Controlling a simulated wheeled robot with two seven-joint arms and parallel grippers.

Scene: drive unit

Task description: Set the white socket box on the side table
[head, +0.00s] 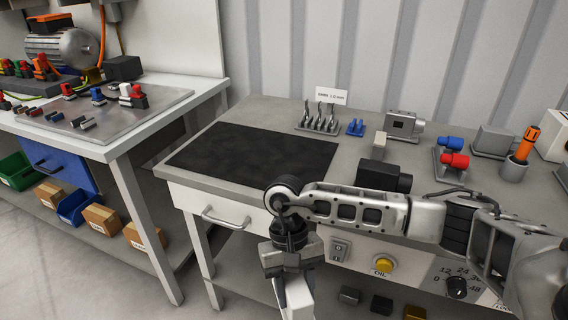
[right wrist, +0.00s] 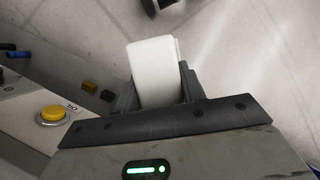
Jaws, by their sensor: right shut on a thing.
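My right gripper (head: 281,277) hangs in front of the bench, below the edge of its top. It is shut on the white socket box (right wrist: 153,70), a plain white block with rounded edges held between two dark fingers in the right wrist view. The box also shows at the bottom of the head view (head: 298,298), partly cut off by the frame. Floor lies beneath it. A grey-topped bench (head: 225,192) with a dark mat stands beyond the gripper. A second white-legged table (head: 112,148) stands at the left. My left gripper is not in view.
The dark mat (head: 255,158) is bare. Behind it are a tool rack (head: 318,122) and blue clips (head: 355,127); red and blue parts (head: 453,152) and an orange-handled tool (head: 527,142) stand right. The left table holds a motor (head: 62,47) and a crowded metal plate (head: 100,120).

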